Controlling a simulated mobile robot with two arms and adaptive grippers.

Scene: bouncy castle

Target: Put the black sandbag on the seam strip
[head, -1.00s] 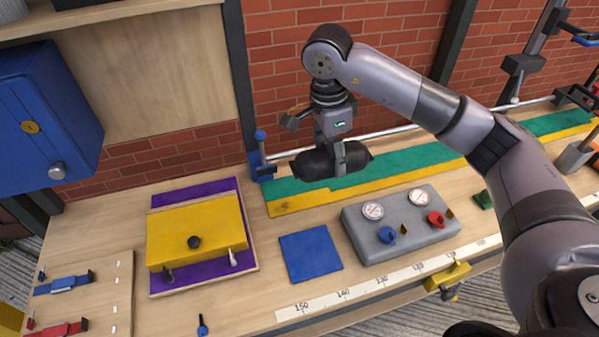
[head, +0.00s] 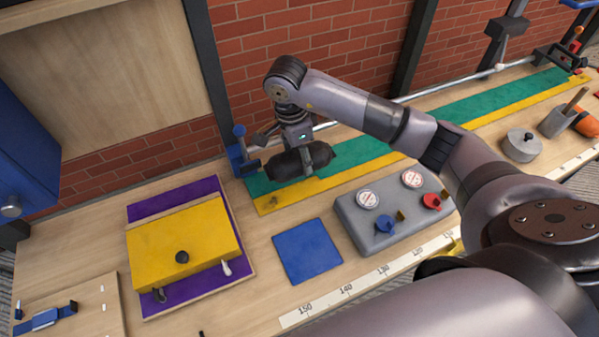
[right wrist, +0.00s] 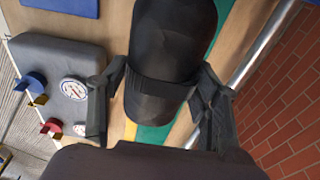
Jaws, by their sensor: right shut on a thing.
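The black sandbag (head: 318,154) is a dark cylinder-like bag. My right gripper (head: 303,163) is shut on its middle, and the bag lies crosswise between the fingers. In the right wrist view the sandbag (right wrist: 172,45) fills the space between both fingers of the gripper (right wrist: 155,95). The seam strip (head: 355,155), a long green band with a yellow edge, runs along the back of the bench. The sandbag is over the strip's left end; I cannot tell whether it touches it. My left gripper is not in view.
A grey gauge box (head: 385,240) with blue and red valves stands in front of the strip. A blue square (head: 307,251) and a yellow block on a purple board (head: 180,248) lie to the left. A blue clamp (head: 241,155) stands at the strip's left end. A metal rail (head: 440,92) runs behind.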

